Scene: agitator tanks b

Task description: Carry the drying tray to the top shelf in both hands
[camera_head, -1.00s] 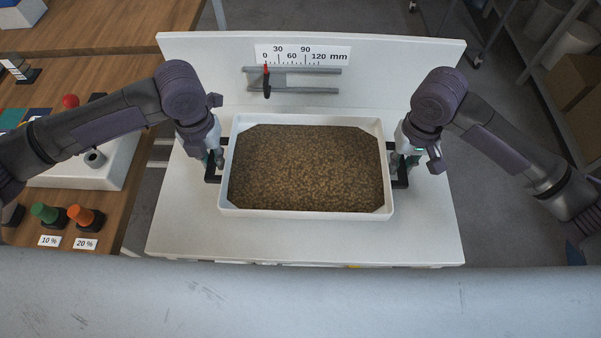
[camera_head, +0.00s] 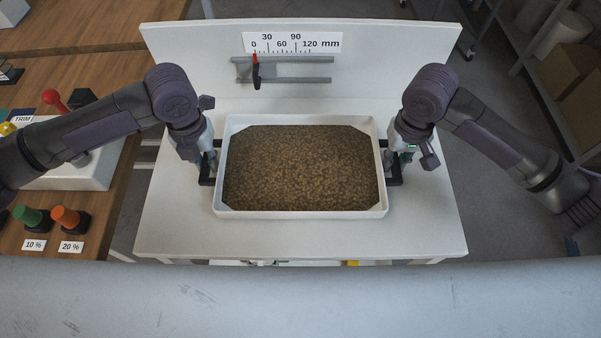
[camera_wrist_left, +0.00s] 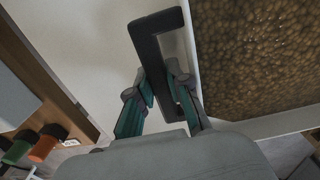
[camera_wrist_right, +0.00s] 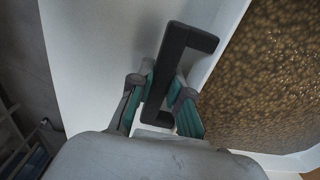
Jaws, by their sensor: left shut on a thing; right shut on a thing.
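The drying tray (camera_head: 300,213) is white and rectangular, filled with brown granules, with a black handle at each short end. It is over the white table in the head view; whether it touches the table I cannot tell. My left gripper (camera_head: 208,166) is shut on the tray's left handle, which shows between the fingers in the left wrist view (camera_wrist_left: 160,60). My right gripper (camera_head: 394,166) is shut on the right handle, seen in the right wrist view (camera_wrist_right: 170,75). The tray looks about level. No top shelf is clearly identifiable.
The white table (camera_head: 300,243) has an upright back panel with a millimetre scale (camera_head: 293,43) and a red-and-black pointer (camera_head: 256,72). A wooden bench at the left carries a green knob (camera_head: 28,216) and an orange knob (camera_head: 67,217). Shelving with cardboard boxes (camera_head: 570,75) stands at the right.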

